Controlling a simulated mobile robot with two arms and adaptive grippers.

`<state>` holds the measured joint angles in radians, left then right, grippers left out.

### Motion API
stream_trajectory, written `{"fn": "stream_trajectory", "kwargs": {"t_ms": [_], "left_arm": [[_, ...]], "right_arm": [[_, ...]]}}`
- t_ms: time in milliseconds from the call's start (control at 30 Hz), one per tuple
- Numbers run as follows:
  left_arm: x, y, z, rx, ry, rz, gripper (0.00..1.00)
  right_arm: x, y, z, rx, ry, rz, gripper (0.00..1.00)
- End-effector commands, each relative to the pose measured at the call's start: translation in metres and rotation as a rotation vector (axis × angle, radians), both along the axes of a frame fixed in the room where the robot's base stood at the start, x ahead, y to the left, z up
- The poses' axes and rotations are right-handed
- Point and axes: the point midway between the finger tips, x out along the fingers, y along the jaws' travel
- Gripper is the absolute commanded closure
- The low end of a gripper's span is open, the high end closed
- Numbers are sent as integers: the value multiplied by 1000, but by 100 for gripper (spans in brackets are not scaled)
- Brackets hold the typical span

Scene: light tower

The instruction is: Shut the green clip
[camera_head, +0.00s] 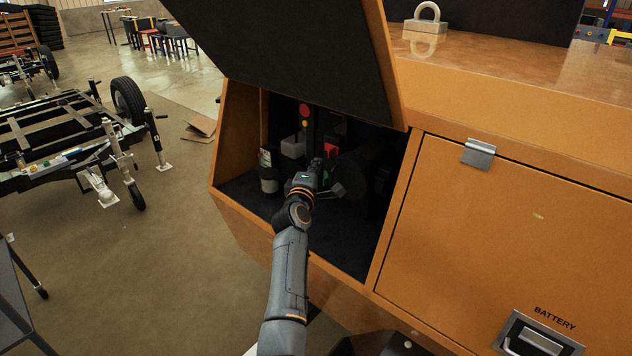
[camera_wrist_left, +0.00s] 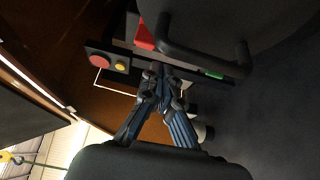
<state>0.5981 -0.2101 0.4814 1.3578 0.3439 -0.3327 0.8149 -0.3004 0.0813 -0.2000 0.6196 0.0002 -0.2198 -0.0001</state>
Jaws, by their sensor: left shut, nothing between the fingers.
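The green clip (camera_head: 326,173) is a small green patch inside the dark open compartment, partly hidden behind my left gripper in the head view. In the left wrist view the green clip (camera_wrist_left: 213,75) lies right of the fingertips, on a dark bar below a curved black handle. I cannot tell whether the clip is open or shut. My left gripper (camera_head: 316,165) reaches into the compartment. In the wrist view its fingers (camera_wrist_left: 160,72) are together and empty, apart from the green clip. My right gripper is not in view.
A red part (camera_wrist_left: 145,37) is beside the black handle (camera_wrist_left: 200,50). A red button (camera_head: 304,109) and yellow button (camera_wrist_left: 121,66) are nearby. The raised lid (camera_head: 300,50) hangs above; the compartment's side walls flank the arm. A closed battery door (camera_head: 500,230) is at right.

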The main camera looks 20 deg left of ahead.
Motion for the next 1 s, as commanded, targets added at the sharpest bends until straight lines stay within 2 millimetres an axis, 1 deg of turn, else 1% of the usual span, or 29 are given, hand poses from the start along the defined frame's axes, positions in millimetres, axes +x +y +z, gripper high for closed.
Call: {"fn": "stream_trajectory", "kwargs": {"t_ms": [33, 100, 233, 367, 767, 867, 967, 1000], "left_arm": [[0, 0, 11, -3, -5, 0, 100], [0, -1, 21, -3, -2, -1, 100], [0, 0, 32, -2, 0, 0, 100], [0, 0, 36, -1, 2, 0, 100], [0, 0, 36, 0, 2, 0, 100], [-3, 0, 31, 17, 16, -4, 100], [-18, 1, 12, 100, 75, -24, 100], [-28, 0, -1, 155, 116, -42, 100]], "right_arm": [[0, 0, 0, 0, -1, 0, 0], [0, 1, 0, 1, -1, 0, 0], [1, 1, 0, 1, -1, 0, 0], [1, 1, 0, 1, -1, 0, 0], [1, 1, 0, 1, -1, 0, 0], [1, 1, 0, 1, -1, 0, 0], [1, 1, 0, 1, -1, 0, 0], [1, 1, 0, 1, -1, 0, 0]]}}
